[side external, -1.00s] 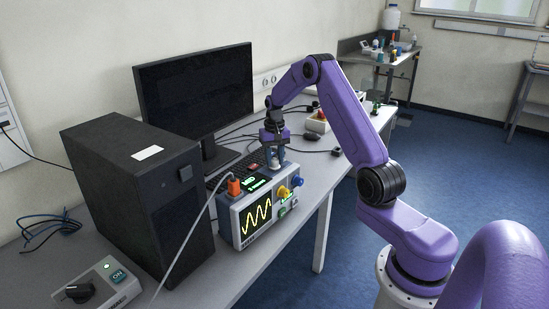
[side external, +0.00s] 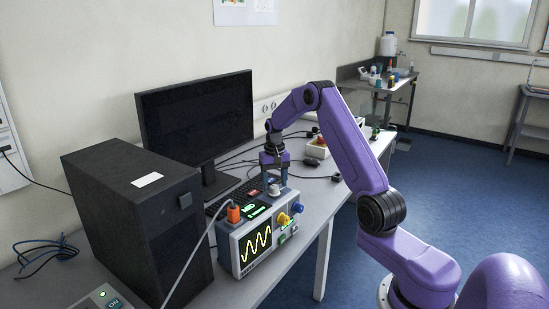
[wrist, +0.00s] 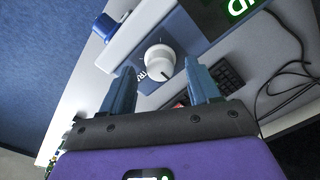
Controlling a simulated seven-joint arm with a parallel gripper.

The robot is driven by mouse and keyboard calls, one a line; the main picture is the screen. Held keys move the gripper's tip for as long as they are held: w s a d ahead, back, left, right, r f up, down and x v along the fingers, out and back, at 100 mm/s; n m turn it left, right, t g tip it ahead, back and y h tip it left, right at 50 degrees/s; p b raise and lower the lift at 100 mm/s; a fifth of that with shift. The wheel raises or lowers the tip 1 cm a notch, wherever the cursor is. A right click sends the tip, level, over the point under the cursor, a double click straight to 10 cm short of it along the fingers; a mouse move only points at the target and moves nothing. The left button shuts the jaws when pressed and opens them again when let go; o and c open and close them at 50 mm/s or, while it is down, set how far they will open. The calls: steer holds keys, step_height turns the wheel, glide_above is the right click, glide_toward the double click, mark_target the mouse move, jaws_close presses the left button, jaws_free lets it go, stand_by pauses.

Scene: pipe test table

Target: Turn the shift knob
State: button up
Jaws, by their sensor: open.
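The shift knob is a white round knob (wrist: 160,60) with a dark mark on its skirt, on the grey instrument (side external: 239,259) with a yellow wave on its screen. It also shows on the instrument's top in the side view (side external: 273,190). My gripper (wrist: 161,72) is open, with one blue finger on each side of the knob in the wrist view. The knob appears near the fingertips, with visible gaps to both fingers. In the side view my gripper (side external: 275,183) points down at the knob; contact cannot be told.
A black computer tower (side external: 140,220) stands close on the left. A keyboard (side external: 225,199) and monitor (side external: 195,120) are behind.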

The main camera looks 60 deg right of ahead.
mark_target(275, 186)
step_height(275, 186, up, 16)
stand_by(0.4)
stand_by(0.3)
